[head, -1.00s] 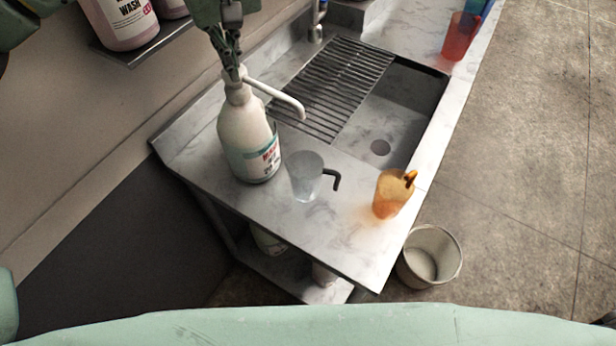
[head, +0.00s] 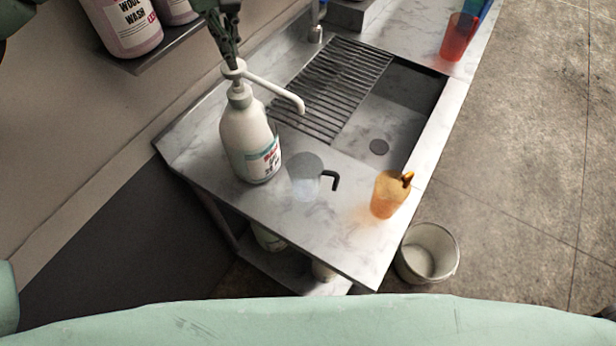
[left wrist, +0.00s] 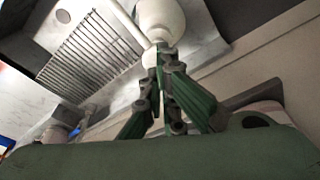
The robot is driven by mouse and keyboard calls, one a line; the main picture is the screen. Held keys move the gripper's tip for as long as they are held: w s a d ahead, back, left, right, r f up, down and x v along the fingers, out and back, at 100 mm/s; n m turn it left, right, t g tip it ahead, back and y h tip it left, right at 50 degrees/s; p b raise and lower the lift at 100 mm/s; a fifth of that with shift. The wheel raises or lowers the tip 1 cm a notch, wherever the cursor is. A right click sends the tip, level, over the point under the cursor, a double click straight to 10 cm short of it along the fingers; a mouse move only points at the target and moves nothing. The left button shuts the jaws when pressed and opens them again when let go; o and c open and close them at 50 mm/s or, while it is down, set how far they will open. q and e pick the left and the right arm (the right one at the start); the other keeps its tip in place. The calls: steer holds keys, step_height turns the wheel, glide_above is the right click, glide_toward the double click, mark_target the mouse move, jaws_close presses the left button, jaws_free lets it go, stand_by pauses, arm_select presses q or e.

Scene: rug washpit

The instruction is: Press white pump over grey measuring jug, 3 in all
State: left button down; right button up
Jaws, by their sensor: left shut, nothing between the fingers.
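The white pump bottle (head: 247,138) stands upright on the steel counter, its label facing front. Its pump head (head: 257,79) is raised, with a short stem showing below, and the spout reaches right, its tip above the jug in the picture. The translucent grey measuring jug (head: 304,174), with a black handle, stands right of the bottle; its contents are unclear. My left gripper (head: 233,65) is shut and empty, fingertips down at the top of the pump head. In the left wrist view the fingertips (left wrist: 161,52) overlap the pump top; contact is unclear. My right gripper is out of view.
An orange jug (head: 390,194) stands near the counter's front edge. A red jug (head: 459,37) is at the back right. The sink (head: 393,118) and drain grate (head: 335,85) lie behind. A bucket (head: 428,254) is on the floor. Wash bottles (head: 126,24) stand on a wall shelf.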

arm_select(q)
steer(key=shift+f, duration=0.15)
steer(key=shift+f+b, duration=1.45)
steer(key=shift+f, duration=0.4)
steer(key=shift+s, duration=0.1)
steer(key=shift+r+p, duration=1.35)
steer(key=shift+r, duration=0.65)
